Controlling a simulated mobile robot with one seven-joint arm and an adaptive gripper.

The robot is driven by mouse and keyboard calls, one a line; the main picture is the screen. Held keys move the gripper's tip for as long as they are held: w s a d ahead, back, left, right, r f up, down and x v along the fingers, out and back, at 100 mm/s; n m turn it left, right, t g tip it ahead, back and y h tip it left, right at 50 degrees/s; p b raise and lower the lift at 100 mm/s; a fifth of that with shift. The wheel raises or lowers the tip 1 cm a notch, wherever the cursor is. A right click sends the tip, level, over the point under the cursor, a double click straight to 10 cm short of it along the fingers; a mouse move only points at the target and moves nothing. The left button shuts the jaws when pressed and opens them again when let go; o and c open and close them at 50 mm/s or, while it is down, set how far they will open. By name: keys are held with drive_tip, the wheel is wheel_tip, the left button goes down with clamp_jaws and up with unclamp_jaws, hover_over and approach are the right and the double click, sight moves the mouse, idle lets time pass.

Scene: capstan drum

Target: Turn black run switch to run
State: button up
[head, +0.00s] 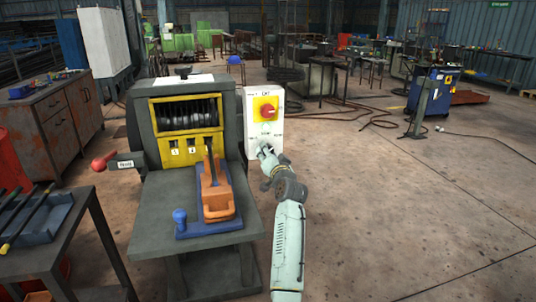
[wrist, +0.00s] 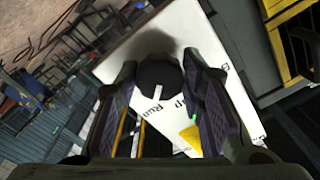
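The black run switch (wrist: 158,75) is a round knob with a white pointer mark, on a white panel (head: 252,133). In the wrist view it lies between the two fingers of my gripper (wrist: 160,78). The fingers are spread, one on each side, with a narrow gap showing; I cannot tell whether either touches. The pointer faces the lettering "Run" and a partly hidden word ending in "p"; its exact setting is unclear. In the head view my gripper (head: 266,152) is at the panel's lower part and hides the switch.
A red rotary knob (head: 266,110) on a yellow plate sits above on the same panel. Left of the panel stands the grey drum machine (head: 144,128) with an orange block (head: 214,195) on its table. A red-handled lever (head: 104,161) sticks out at its left.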

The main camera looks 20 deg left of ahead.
drive_tip(key=o, duration=0.5)
drive_tip(key=shift+c, duration=0.2)
drive_tip(key=v, duration=1.2)
